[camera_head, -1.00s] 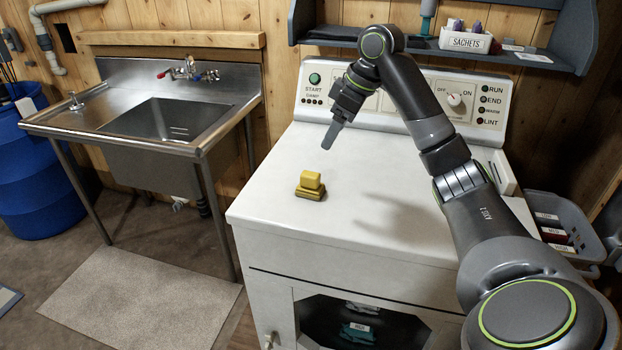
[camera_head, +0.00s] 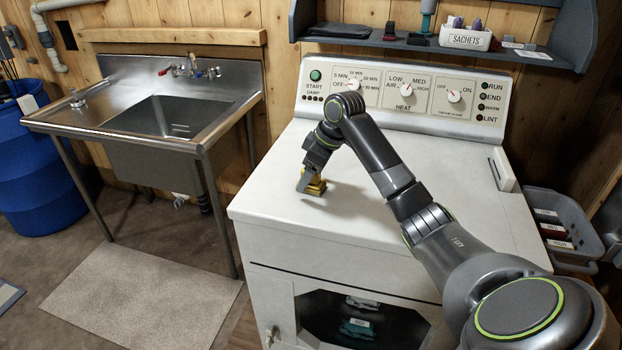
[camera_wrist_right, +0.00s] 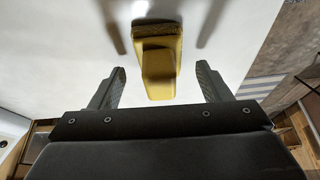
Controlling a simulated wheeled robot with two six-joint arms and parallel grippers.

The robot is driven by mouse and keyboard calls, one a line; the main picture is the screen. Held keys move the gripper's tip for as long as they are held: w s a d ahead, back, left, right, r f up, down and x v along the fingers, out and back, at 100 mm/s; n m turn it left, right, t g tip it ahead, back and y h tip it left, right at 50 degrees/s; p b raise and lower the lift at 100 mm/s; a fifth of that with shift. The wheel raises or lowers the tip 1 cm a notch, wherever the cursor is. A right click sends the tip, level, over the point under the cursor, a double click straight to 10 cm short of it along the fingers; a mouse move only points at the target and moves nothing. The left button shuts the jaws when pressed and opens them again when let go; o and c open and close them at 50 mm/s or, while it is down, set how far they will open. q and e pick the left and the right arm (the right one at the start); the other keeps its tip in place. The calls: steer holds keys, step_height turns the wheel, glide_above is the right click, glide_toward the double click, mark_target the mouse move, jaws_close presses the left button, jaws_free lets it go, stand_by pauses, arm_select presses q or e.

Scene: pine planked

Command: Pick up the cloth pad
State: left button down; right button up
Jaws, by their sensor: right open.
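The cloth pad (camera_head: 315,187) is a small yellow block with a darker, brownish base. It sits on the white dryer top near the left edge. In the right wrist view the pad (camera_wrist_right: 157,70) lies ahead of and between the fingers, with clear space on both sides. My right gripper (camera_head: 303,186) is down at the pad and partly hides it in the head view. In the wrist view the right gripper (camera_wrist_right: 158,85) is open, with nothing between its fingertips that touches both. My left gripper is not in view.
The white dryer (camera_head: 400,215) has a control panel with knobs (camera_head: 405,90) at its back. A shelf (camera_head: 430,47) with a sachets box (camera_head: 466,38) hangs above. A steel sink (camera_head: 165,118) stands left. A grey basket (camera_head: 560,225) is at right. The dryer top's front is clear.

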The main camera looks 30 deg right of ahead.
steer(key=shift+x, duration=0.85)
steer(key=shift+c, duration=0.4)
steer(key=c, duration=1)
steer(key=shift+r, duration=0.2)
step_height(320, 180, up, 10)
steer(key=shift+f+b, duration=0.1)
steer(key=shift+b, duration=0.45)
